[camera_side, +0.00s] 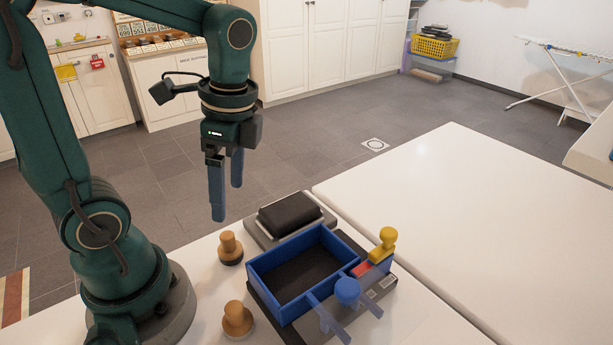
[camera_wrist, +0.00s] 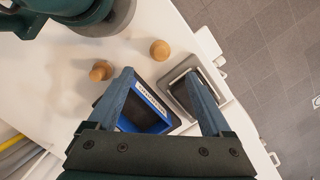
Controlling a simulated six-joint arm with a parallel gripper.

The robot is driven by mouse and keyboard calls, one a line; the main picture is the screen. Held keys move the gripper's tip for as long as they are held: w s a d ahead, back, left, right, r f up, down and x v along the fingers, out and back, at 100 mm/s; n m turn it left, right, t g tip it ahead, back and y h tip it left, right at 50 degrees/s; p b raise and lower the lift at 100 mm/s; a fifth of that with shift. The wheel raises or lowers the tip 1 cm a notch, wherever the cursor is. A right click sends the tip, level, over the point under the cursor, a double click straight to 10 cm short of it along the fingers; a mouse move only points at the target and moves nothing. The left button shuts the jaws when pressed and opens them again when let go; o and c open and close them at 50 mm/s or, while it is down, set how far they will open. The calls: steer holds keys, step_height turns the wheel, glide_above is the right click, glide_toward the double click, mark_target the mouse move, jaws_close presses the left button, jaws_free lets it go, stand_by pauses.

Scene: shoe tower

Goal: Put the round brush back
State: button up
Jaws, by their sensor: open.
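Two round brushes with wooden knob handles and dark undersides stand upright on the white table. One brush (camera_side: 230,246) is left of the blue tray's back corner; the other brush (camera_side: 237,317) is nearer the front, left of the tray. Both show in the wrist view, one at the top middle (camera_wrist: 160,50), one at the left (camera_wrist: 101,70). The blue-walled tray (camera_side: 272,299) has a dark empty floor. My gripper (camera_side: 227,202) points down, open and empty, above and behind the brushes. In the wrist view its fingers (camera_wrist: 160,73) partly hide the tray.
A grey holder with a black pad (camera_side: 290,213) sits behind the tray. A yellow-handled tool (camera_side: 383,244) and a blue round knob (camera_side: 347,290) stand at the tray's right side. Clear bluish strips (camera_side: 328,319) stick out in front. The white table at right (camera_side: 470,220) is clear.

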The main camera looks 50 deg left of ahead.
steer(key=s+d+r+n+t+h, duration=0.1)
steer(key=d+r+n+t, duration=0.1)
steer(key=d+n+t, duration=0.3)
steer(key=n+t, duration=0.1)
steer(key=n, duration=0.3)
steer(key=shift+d+r+t, duration=0.15)
steer(key=shift+r+t, duration=0.25)
